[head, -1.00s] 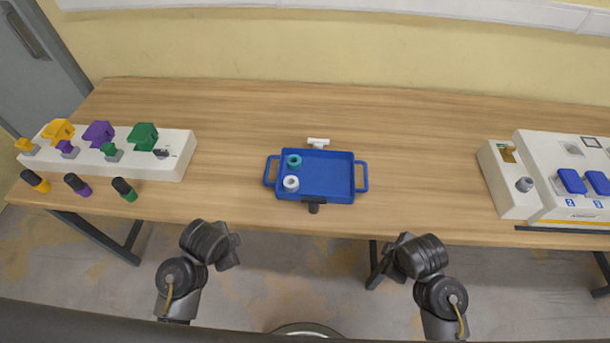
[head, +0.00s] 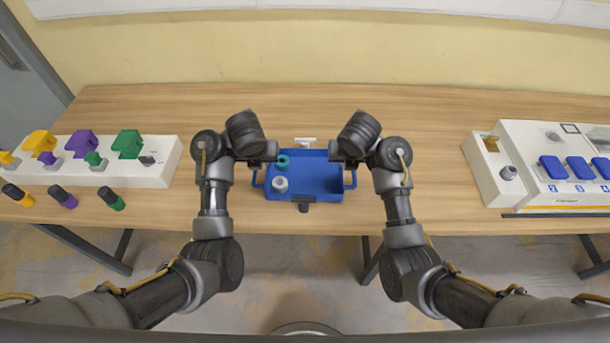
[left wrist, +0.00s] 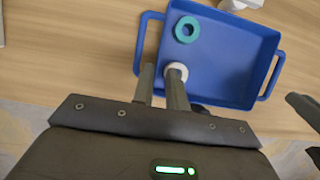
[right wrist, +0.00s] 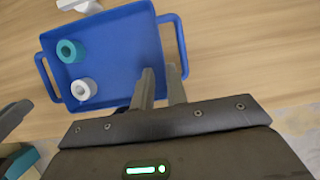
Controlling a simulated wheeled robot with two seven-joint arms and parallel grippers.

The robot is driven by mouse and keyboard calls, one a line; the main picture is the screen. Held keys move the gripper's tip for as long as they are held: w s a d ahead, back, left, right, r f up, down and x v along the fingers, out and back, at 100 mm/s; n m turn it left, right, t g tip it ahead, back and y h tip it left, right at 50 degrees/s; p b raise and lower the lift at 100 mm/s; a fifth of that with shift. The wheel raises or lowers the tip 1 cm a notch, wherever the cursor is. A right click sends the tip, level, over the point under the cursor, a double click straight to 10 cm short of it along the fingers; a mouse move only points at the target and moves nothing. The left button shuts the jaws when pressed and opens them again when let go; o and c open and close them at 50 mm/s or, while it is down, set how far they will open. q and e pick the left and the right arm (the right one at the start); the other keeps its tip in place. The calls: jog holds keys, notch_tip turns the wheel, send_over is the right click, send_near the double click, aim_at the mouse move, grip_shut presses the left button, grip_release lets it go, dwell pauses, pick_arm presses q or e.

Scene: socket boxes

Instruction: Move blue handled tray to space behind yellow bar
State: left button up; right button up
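The blue handled tray (head: 318,179) lies on the wooden table in front of me, with a handle at each side. A teal ring (head: 282,163) and a white ring (head: 280,184) sit in its left part. My left gripper (head: 266,161) is open above the tray's left side; in the left wrist view its fingers (left wrist: 160,75) are near the left handle (left wrist: 141,42) and the white ring. My right gripper (head: 347,161) is open above the right side; in the right wrist view its fingers (right wrist: 160,75) are near the right handle (right wrist: 180,40). Contact cannot be told. A thin yellow strip (head: 550,207) edges the right-hand device.
A white box (head: 150,175) with yellow, purple and green parts stands at left, with dark-capped plugs before it. A white device (head: 530,185) with blue switches stands at right. A white piece (head: 305,142) is behind the tray.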

pick_arm(q)
jog(key=shift+w+f, duration=0.1)
pick_arm(e)
jog(key=shift+d+f, duration=0.1)
